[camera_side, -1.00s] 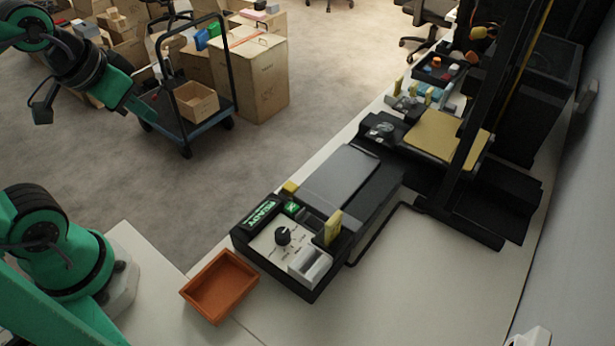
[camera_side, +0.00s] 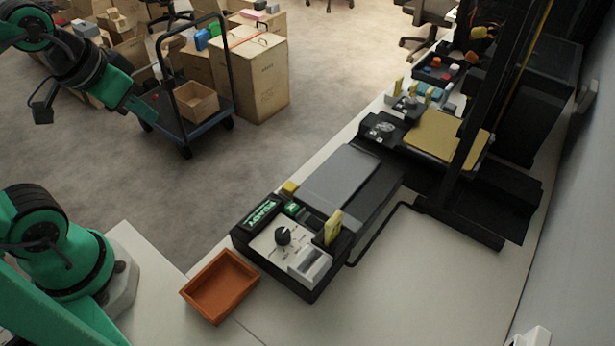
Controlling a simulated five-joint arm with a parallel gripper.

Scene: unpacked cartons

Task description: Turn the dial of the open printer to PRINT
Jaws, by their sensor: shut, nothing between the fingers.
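The black printer (camera_side: 240,241) stands on the white table in the middle. Its light front panel carries a round black dial (camera_side: 283,236) with small marks around it, too small to read. I cannot tell where the dial points. A green display (camera_side: 260,214) reading READY is at the panel's left. A grey plate (camera_side: 343,174) lies on the printer's rear part. My gripper (camera_side: 150,114) is raised at the upper left, far from the dial, shut and empty.
An orange tray (camera_side: 221,286) sits just left of the printer's front. A yellow block (camera_side: 333,228) stands beside the panel. A tall black frame (camera_side: 497,110) with a yellow plate (camera_side: 440,137) stands behind. A cart (camera_side: 185,128) and cartons (camera_side: 257,80) are on the floor.

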